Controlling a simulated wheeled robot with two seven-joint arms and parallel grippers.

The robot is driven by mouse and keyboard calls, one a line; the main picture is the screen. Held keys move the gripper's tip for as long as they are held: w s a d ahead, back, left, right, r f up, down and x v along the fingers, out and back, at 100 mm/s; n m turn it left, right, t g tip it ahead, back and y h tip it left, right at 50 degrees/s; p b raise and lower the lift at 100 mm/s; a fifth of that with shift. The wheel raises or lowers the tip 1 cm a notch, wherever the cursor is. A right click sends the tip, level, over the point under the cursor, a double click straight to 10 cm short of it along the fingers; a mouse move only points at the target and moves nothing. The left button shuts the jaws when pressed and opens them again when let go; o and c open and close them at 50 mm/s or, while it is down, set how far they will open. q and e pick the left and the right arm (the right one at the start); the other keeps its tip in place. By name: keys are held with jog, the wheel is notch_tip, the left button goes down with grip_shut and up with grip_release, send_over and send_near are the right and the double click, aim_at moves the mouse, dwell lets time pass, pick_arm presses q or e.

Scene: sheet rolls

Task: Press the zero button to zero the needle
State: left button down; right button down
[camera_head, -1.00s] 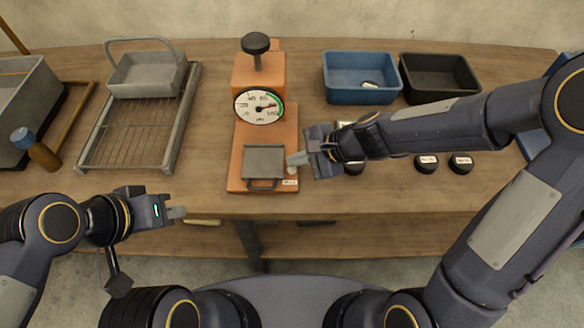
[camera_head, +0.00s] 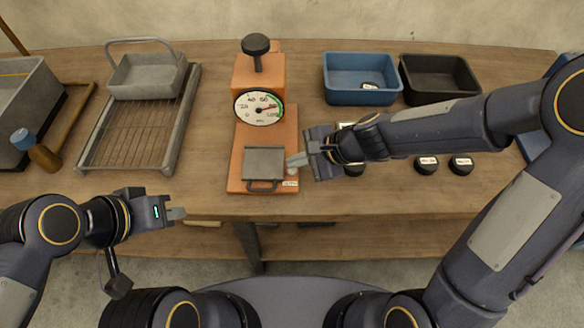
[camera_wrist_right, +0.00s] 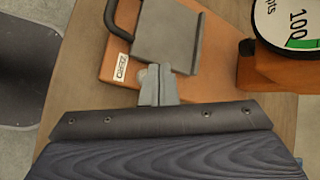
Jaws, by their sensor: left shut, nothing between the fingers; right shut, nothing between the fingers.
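The orange press-like device (camera_head: 285,128) stands on the table with a round white dial (camera_head: 258,107) on its front. A small pale round button (camera_head: 292,170) is just behind the label, partly hidden by my right fingertips. My right gripper (camera_head: 298,160) is shut and empty, at the button; contact is unclear. My left gripper (camera_head: 178,213) is shut and empty, off the table's front edge.
A wire rack with a grey tray (camera_head: 128,135) stands to the left. A blue bin (camera_head: 361,95) and a black bin (camera_head: 438,100) stand at the back right. Several small black discs (camera_head: 427,164) lie right of my right gripper.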

jog(key=shift+f, duration=0.1)
dwell(0.6)
jog(key=shift+f+b, duration=0.35)
jog(key=shift+b, duration=0.1)
jog(key=shift+f+b, duration=0.45)
dwell(0.5)
jog(key=shift+r, duration=0.1)
jog(key=shift+r+p, duration=0.75)
notch_tip(320, 180, up, 5)
jog(key=p, duration=0.4)
jog(key=shift+p, duration=0.35)
dwell(0.3)
